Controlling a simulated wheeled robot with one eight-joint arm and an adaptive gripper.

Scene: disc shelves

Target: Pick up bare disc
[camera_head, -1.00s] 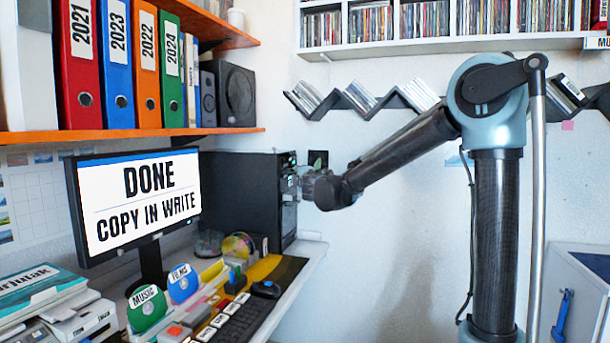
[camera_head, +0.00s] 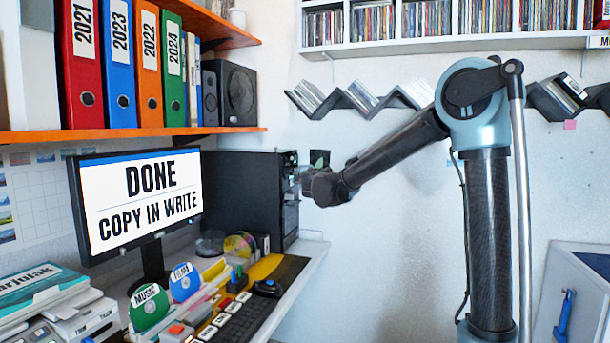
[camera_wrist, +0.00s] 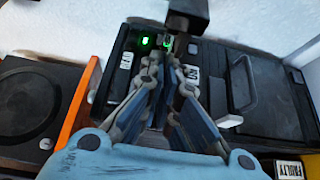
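A bare disc is hard to single out in these views. In the head view, a green disc labelled MUSIC (camera_head: 149,308) and a blue disc (camera_head: 184,283) stand upright on the desk. Clear discs (camera_head: 240,245) rest behind them near the black computer tower (camera_head: 245,195). My gripper is at the tower's front, mostly hidden by my wrist in the head view. In the wrist view, my gripper (camera_wrist: 163,66) points at the tower front (camera_wrist: 210,75), its fingertips close together near a green light (camera_wrist: 145,41). I cannot tell whether anything is between them.
The monitor (camera_head: 140,195) reads DONE, COPY IN WRITE. A keyboard (camera_head: 240,318) and mouse (camera_head: 267,287) lie on the desk. An orange shelf (camera_head: 100,135) holds binders and speakers above. A zigzag rack (camera_head: 345,100) hangs on the wall.

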